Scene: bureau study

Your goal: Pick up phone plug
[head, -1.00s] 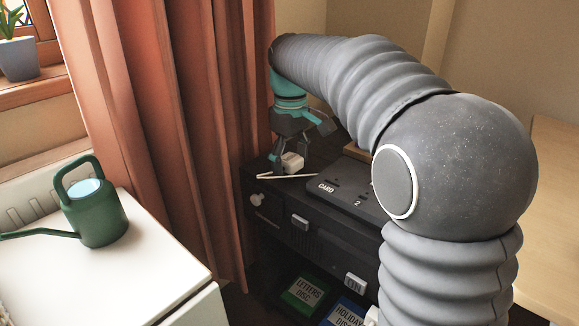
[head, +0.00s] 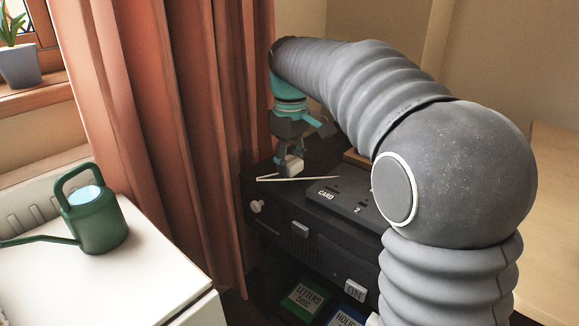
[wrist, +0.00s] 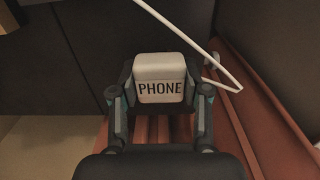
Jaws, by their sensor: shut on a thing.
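The phone plug (wrist: 160,78) is a small white block with "PHONE" printed on its face. In the head view the plug (head: 290,165) is low between my fingers, over the back left of the dark cabinet top. My gripper (head: 289,158) points down and is shut on it; in the wrist view the fingers of my gripper (wrist: 160,100) flank the plug on both sides. A thin white cable (wrist: 185,35) runs past the plug; in the head view it lies on the cabinet top. Whether the plug touches the surface is unclear.
A green watering can (head: 98,222) stands on a white surface at left. My arm covers much of the right.

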